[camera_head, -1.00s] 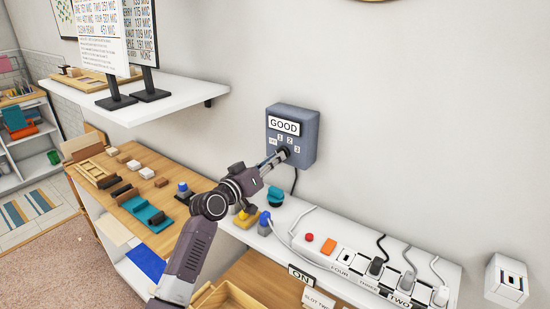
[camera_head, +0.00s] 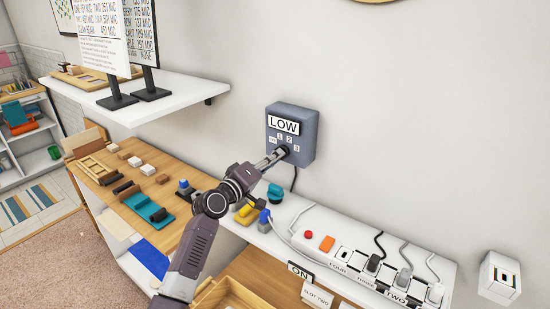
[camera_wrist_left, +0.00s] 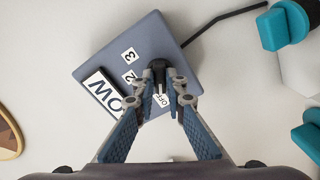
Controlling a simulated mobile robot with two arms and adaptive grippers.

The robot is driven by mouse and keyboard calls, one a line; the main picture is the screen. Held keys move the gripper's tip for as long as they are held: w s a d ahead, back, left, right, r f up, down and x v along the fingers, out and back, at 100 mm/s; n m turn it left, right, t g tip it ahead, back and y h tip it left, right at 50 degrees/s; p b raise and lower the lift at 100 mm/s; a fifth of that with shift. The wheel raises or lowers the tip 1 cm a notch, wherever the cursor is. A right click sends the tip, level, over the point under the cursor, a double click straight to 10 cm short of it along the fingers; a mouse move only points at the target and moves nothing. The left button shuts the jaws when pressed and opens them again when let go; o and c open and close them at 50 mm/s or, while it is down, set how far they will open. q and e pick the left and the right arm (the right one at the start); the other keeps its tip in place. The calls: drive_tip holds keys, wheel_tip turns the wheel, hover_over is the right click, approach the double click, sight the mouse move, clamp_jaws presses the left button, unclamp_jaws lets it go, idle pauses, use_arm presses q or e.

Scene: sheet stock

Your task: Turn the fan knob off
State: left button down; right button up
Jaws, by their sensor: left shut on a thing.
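The fan control is a blue-grey box (camera_head: 309,140) on the wall; it also fills the middle of the left wrist view (camera_wrist_left: 150,45). Its display plate (camera_head: 284,126) reads LOW. Small tags for OFF, 1, 2 and 3 sit around the black knob (camera_wrist_left: 158,73) on its front face. My left gripper (camera_head: 283,152) reaches in from the left and is shut on the knob, with one finger on each side of it. The fingers cover much of the knob, so its pointer direction is unclear. My right gripper is not in view.
A white shelf (camera_head: 60,90) with sign stands juts out at upper left. Below the box, a ledge holds teal, yellow and blue items and a power strip (camera_head: 350,256) with cords. A wooden bench (camera_head: 165,190) lies at left.

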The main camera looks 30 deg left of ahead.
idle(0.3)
use_arm(q)
drive_tip(key=c, duration=2)
unclamp_jaws()
drive_tip(key=shift+o, duration=0.2)
drive_tip(key=shift+s, duration=0.1)
drive_tip(key=s+a, duration=0.1)
drive_tip(key=s, duration=1)
drive_tip(key=shift+s+a, duration=0.4)
